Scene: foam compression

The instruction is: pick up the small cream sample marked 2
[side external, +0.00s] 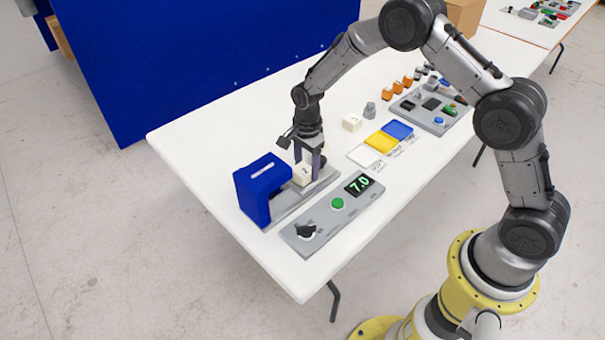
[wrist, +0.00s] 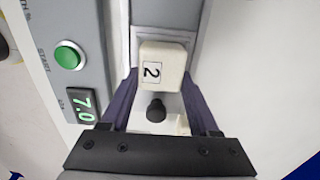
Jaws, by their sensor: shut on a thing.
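The small cream sample marked 2 (wrist: 165,62) is a block with a black 2 on a white label, seen in the wrist view between my gripper's fingers. In the side external view the sample (side external: 302,173) is at the grey bed of the blue press, beside the blue housing. My gripper (side external: 309,165) points down and is shut on the sample. Its two dark fingers also show in the wrist view (wrist: 162,100), one on each side of the block. I cannot tell whether the sample touches the bed.
The blue press (side external: 258,190) stands close on the left. A grey panel (side external: 345,218) with a green button, a knob and a 7.0 display lies in front. Another cream block (side external: 352,122), a grey weight (side external: 370,109) and white, yellow and blue pads (side external: 380,141) lie to the right.

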